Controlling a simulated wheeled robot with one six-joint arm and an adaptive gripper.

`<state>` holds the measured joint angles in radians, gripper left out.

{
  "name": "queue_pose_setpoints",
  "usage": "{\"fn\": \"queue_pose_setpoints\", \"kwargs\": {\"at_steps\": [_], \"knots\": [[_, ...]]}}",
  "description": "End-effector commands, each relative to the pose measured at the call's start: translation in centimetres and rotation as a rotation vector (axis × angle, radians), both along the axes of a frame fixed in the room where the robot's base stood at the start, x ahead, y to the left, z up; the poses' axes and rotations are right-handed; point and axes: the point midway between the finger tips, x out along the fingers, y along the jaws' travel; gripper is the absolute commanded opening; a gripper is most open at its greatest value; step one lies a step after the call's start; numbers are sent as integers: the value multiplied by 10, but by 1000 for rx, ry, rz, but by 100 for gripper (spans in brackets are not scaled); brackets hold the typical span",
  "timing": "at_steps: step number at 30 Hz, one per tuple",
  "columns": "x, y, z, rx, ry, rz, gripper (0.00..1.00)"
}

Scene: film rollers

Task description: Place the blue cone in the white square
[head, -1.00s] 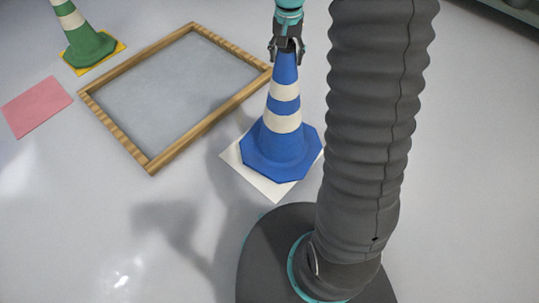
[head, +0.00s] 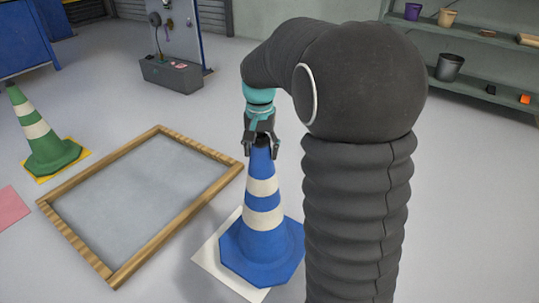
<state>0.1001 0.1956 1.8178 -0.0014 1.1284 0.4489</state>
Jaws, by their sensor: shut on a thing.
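The blue cone (head: 262,237) with white bands stands upright over the white square (head: 209,264) on the floor. The cone's base covers most of the square, and the square's left corner and front edge show past it. I cannot tell whether the base touches the square or hangs just above it. My gripper (head: 261,144) is at the cone's top, shut on its tip from above. The right side of the base is partly near my arm in the picture.
A wooden frame (head: 196,150) with a grey panel lies left of the cone. A green cone (head: 44,150) stands on a yellow square (head: 80,164) at far left, by a pink square (head: 10,208). Shelves (head: 480,90) stand at back right. Floor between is clear.

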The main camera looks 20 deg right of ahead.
Motion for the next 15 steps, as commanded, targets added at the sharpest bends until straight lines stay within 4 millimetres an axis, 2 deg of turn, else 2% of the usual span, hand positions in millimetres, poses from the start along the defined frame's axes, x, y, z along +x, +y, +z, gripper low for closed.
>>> {"fn": "queue_pose_setpoints", "kwargs": {"at_steps": [9,15], "knots": [[40,35,-31,0,-2,3,0],[55,48,-43,0,-2,1,0]]}}
